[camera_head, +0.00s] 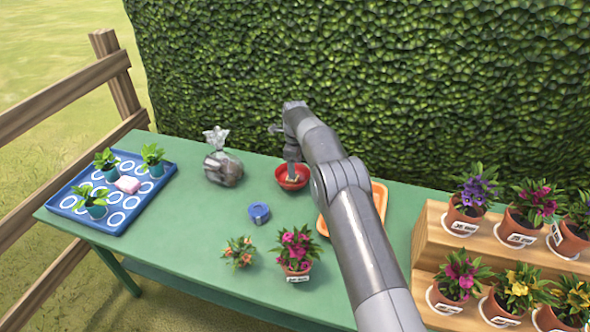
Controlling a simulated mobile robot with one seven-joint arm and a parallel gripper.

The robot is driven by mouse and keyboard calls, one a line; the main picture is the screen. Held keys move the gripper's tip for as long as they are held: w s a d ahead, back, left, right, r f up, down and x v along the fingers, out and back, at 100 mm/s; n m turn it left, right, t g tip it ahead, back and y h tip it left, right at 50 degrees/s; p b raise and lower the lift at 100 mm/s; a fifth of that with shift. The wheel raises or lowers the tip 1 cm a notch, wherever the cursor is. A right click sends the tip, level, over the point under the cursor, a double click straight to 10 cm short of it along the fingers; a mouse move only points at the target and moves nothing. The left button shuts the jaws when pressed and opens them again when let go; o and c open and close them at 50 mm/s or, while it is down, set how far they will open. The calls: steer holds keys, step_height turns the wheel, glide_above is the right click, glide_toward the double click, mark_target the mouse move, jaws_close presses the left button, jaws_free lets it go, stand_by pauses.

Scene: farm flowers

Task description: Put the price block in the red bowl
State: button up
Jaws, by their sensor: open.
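The red bowl (281,184) stands near the back middle of the green table. A small pink and white block (128,184) lies on the blue tray (118,222) at the left, well away from my gripper. No price marking is readable on it.
A clear bag (223,168) stands left of the bowl. A blue round tin (259,212), loose flowers (239,252) and a potted pink plant (297,250) are nearer the front. My arm partly hides an orange tray (380,198). A wooden stepped stand (432,232) holds several pots.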

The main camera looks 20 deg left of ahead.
steer(key=shift+r, duration=2.3)
steer(key=s+d+r+n+t, duration=0.1)
steer(key=s+d+r+n, duration=0.2)
steer(key=d+r, duration=0.7)
steer(key=s+d+r+n+t, duration=0.1)
steer(key=s+d+r+n, duration=0.2)
steer(key=d+r, duration=0.8)
steer(key=s+d+r+n+t+y, duration=0.1)
steer(key=s+d+r+n, duration=0.1)
steer(key=s+d+r, duration=0.35)
steer(key=s+d+r+n, duration=0.2)
steer(key=s+d+r, duration=0.2)
steer(key=s, duration=0.3)
steer(key=s+d+f+n+t, duration=0.1)
steer(key=s+d+f+n, duration=0.1)
steer(key=s, duration=0.6)
steer(key=s+d+f+n, duration=0.2)
steer(key=s+d+n, duration=0.1)
steer(key=s, duration=0.6)
steer(key=s+d+f+n+t+h, duration=0.1)
steer(key=s+d+f+n, duration=0.2)
steer(key=s, duration=0.6)
steer(key=shift+s+d+t, duration=0.25)
steer(key=shift+d+t, duration=0.05)
steer(key=shift+d, duration=0.7)
